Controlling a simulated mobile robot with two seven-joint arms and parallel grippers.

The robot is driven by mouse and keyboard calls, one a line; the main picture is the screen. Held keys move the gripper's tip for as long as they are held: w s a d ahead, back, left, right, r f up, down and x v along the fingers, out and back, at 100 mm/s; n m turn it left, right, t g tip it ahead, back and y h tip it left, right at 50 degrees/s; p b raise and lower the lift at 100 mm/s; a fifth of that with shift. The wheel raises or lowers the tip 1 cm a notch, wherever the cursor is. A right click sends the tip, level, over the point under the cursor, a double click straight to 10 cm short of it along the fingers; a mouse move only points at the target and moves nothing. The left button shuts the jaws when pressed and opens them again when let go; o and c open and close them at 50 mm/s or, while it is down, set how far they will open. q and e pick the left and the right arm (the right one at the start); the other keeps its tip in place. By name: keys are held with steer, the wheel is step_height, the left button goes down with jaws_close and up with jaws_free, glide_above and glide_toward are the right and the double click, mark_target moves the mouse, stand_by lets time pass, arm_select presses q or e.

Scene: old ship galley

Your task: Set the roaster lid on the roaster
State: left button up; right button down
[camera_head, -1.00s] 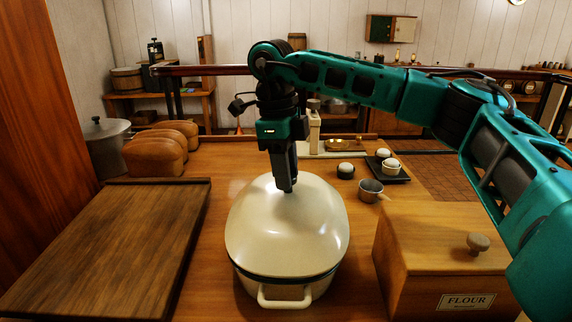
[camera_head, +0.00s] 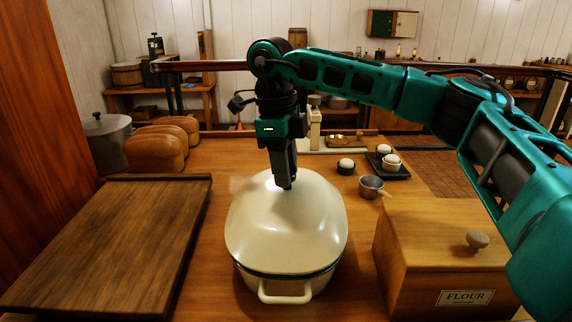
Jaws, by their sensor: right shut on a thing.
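The cream roaster lid (camera_head: 286,236) lies over the cream roaster (camera_head: 285,286), whose front handle and dark blue rim band show below the lid's front edge. The lid looks level and lined up with the roaster; I cannot tell whether a small gap is left at the back. My right gripper (camera_head: 286,186) points down at the top of the lid, shut on the lid's handle, which the fingers hide. My left gripper is not in view.
A wooden board (camera_head: 112,242) lies left of the roaster, with bread loaves (camera_head: 160,146) and a grey pot (camera_head: 107,140) behind it. A flour box (camera_head: 445,258) stands close on the right. A small metal cup (camera_head: 371,187), eggs in cups and a dark tray (camera_head: 388,165) are behind right.

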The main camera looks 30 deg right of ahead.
steer(key=shift+f, duration=0.3)
steer(key=shift+f, duration=0.2)
stand_by(0.7)
steer(key=c, duration=0.7)
jaws_free()
